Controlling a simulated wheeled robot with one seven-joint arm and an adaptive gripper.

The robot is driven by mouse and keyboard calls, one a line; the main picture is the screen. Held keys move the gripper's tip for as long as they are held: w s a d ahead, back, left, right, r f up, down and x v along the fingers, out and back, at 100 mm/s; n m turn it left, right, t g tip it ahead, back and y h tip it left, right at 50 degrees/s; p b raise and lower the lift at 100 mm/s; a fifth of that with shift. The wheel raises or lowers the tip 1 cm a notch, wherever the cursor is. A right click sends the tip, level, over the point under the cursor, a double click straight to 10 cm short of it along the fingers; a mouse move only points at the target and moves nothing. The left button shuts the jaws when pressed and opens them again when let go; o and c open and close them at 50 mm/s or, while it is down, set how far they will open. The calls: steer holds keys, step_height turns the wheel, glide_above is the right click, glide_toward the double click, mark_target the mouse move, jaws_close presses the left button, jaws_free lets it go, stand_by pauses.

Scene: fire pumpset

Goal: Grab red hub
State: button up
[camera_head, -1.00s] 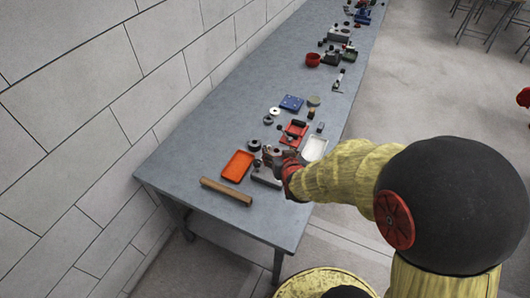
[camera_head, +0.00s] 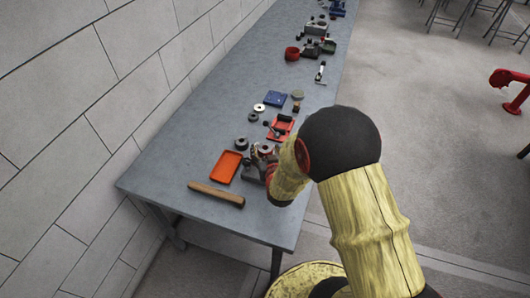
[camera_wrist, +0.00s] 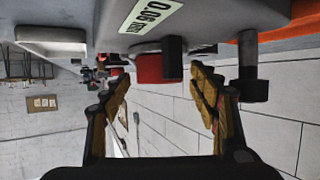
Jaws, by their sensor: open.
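A red round, cup-like part (camera_head: 292,54) that may be the red hub stands farther along the grey table in the head view. In the wrist view, which looks upside down, a red part (camera_wrist: 158,68) lies just beyond my fingertips beside a dark cylinder. I cannot tell whether it is the same part. My gripper (camera_wrist: 160,88) is open, with two brown-padded fingers apart and nothing between them. In the head view my gripper is at the near end of the table, right of the orange tray, and largely hidden by my arm.
The orange tray (camera_head: 227,167) and a wooden handle (camera_head: 217,194) lie at the table's near end. A red tray (camera_head: 283,126), a blue block (camera_head: 275,99) and dark rings are beyond. A grey block labelled 0.06 (camera_wrist: 190,18) is close above my fingers in the wrist view.

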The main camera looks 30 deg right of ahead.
steer(key=shift+w+d+f, duration=0.15)
steer(key=shift+w, duration=0.25)
steer(key=shift+c, duration=0.7)
jaws_close()
